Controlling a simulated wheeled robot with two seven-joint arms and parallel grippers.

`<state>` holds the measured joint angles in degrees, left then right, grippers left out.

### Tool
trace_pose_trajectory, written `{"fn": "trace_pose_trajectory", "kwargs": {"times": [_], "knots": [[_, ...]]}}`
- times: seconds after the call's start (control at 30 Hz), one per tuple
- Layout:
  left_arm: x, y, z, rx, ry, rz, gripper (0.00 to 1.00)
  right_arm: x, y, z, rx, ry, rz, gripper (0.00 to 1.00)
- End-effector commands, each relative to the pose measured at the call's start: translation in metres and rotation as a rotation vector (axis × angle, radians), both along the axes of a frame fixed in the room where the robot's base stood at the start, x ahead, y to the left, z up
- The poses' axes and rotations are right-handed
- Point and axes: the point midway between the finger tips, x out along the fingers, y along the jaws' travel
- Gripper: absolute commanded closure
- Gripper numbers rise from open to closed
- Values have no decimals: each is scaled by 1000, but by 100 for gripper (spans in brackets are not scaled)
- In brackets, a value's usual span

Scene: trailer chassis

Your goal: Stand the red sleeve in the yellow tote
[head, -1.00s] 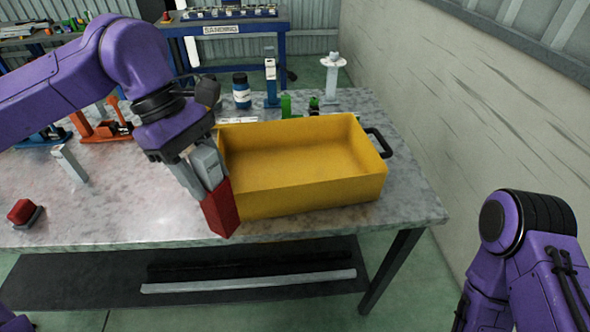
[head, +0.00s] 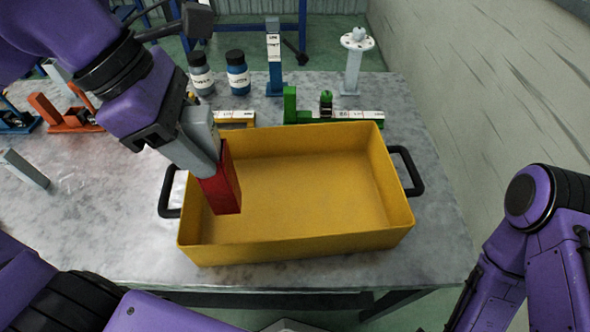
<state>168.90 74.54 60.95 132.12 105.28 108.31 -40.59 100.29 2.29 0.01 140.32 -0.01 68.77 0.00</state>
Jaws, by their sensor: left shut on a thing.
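The red sleeve (head: 222,183) is a rectangular red block-like piece, held slightly tilted by my left gripper (head: 208,165). The gripper is shut on its upper part and comes in from the upper left. The sleeve shows over the left part of the yellow tote (head: 300,247), in front of its inner left side. I cannot tell whether its lower end touches the tote floor. The tote is an open, empty-looking yellow box with black handles at its left and right ends. My right arm shows at the lower right, but its gripper is out of view.
Behind the tote stand a green fixture (head: 335,115), two dark bottles (head: 237,75), a blue post (head: 274,60) and a white post with a round top (head: 354,60). Orange tooling (head: 65,115) is at the left. Bare grey table (head: 110,225) lies left of the tote.

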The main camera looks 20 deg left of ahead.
Motion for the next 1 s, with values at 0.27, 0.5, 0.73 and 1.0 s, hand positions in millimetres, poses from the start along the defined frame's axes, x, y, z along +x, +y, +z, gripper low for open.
{"fn": "trace_pose_trajectory", "kwargs": {"times": [0.27, 0.5, 0.73, 1.0], "knots": [[46, -11, -19, 3, 5, 6, 100, -1, 0, 16, 0, 2, 0, 0], [97, -26, -57, 4, 6, 3, 100, 0, 0, 26, 0, 1, 0, 0], [122, -34, -88, 2, 1, 2, 100, 0, 0, 30, 0, 1, 0, 0], [130, -37, -126, 0, 1, 1, 100, 0, 0, 31, 0, 1, 0, 0]]}}
